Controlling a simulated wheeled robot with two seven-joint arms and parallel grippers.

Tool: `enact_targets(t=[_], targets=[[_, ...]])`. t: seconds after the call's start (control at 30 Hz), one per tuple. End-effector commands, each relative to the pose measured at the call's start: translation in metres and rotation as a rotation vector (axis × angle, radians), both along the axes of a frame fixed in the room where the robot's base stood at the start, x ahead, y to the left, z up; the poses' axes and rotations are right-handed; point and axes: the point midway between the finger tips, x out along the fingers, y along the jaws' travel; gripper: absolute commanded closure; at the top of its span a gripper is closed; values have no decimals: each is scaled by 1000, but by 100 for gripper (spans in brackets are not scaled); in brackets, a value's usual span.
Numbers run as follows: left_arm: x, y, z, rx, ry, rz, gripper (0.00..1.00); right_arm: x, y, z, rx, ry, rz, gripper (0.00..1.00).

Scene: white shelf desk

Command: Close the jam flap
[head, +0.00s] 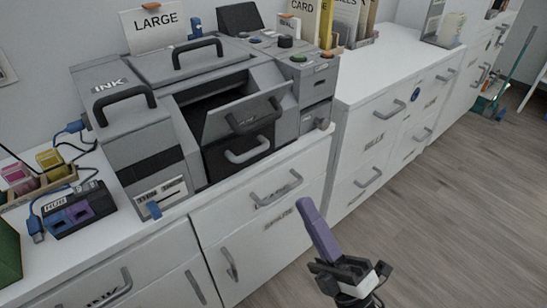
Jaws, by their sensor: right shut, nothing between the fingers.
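The grey printer (150,150) stands on the white cabinet. A grey flap (222,125) with a dark handle sits at the middle of its front. The flap is tilted outward at its top, and a dark opening shows behind it. I can read no jam label on it. My right gripper (308,206) has purple fingers, is shut and empty, and points up in front of the cabinet, apart from the flap and below right of it. My left gripper is not in view.
Below the flap is a dark front with a light handle (248,150). A button panel (290,60) is at the printer's right. A hub box (78,208) and ink cartridges (52,160) stand at left. Drawer handles stick out below. The floor (430,220) at right is clear.

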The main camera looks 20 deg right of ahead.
Motion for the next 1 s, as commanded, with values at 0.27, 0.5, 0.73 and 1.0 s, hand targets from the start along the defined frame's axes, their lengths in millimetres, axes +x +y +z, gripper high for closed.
enact_targets(t=[0.27, 0.5, 0.73, 1.0], targets=[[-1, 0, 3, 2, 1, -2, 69, 25, 10, 31, -4, -21, -4, 100], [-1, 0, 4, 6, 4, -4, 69, 60, 24, 67, -5, -18, -3, 100], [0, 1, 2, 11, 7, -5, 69, 84, 33, 90, -4, -15, -3, 100], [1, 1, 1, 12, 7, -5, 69, 92, 36, 98, -4, -12, -2, 100]])
